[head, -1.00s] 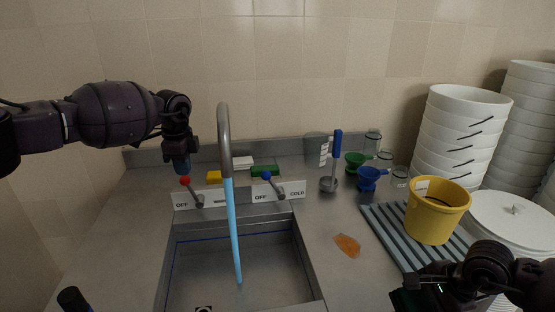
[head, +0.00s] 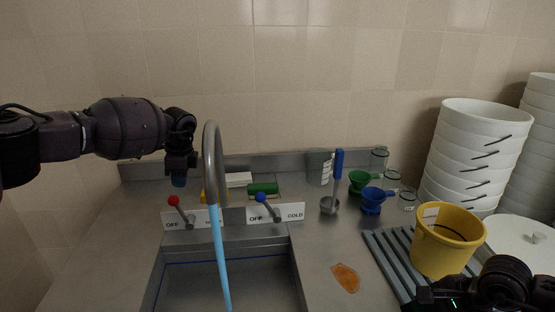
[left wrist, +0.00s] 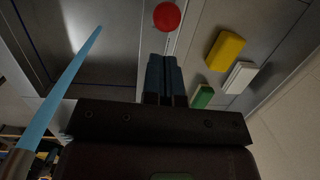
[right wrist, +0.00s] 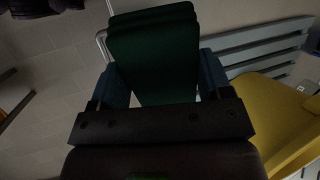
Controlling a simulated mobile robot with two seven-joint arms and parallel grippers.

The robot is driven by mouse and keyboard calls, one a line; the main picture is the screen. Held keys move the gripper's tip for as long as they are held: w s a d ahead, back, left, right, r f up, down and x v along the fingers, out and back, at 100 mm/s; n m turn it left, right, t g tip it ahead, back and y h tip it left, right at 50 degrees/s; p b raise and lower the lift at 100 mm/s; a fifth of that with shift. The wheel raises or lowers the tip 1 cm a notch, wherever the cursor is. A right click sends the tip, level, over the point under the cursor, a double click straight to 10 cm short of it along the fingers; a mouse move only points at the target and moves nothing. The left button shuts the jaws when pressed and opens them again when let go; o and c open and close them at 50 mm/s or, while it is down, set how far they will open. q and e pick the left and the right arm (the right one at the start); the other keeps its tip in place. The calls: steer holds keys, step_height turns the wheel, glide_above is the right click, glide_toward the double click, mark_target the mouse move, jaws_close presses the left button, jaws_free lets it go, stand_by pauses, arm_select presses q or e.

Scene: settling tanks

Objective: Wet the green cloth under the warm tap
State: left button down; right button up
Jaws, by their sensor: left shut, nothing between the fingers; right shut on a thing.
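The green cloth (right wrist: 155,50) is folded between the fingers of my right gripper (right wrist: 155,85), seen in the right wrist view. In the head view, the right arm is at the lower right and the cloth cannot be made out. My left gripper (head: 179,180) is shut and empty just behind and above the red-knobbed lever (head: 174,201); the red knob (left wrist: 167,16) lies ahead of the fingers in the left wrist view. The blue-knobbed lever (head: 261,198) is by the COLD label. A blue stream (head: 220,262) runs from the curved tap (head: 211,150) into the sink (head: 185,285).
A green block (head: 263,188) and a yellow block lie behind the levers. Right of the sink are an orange flat piece (head: 346,278), a ladle (head: 330,205), a yellow bucket (head: 445,245) on a slatted rack (head: 385,255), and stacked white tubs (head: 470,155).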

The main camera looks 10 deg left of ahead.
mark_target(171, 198)
steer(key=shift+r, duration=0.2)
arm_select(q)
steer(key=f, duration=0.4)
steer(key=shift+a, duration=0.35)
steer(key=shift+s+a+f+h+p, duration=0.1)
steer(key=shift+s+a+h+p, duration=0.1)
steer(key=shift+a+h+p, duration=0.45)
arm_select(e)
steer(key=shift+r, duration=0.4)
arm_select(q)
steer(key=shift+s+a+f+t+h, duration=0.15)
steer(key=shift+a+t+h, duration=0.25)
steer(key=shift+a+h, duration=0.35)
arm_select(e)
steer(key=shift+r, duration=0.1)
arm_select(q)
steer(key=shift+a, duration=0.1)
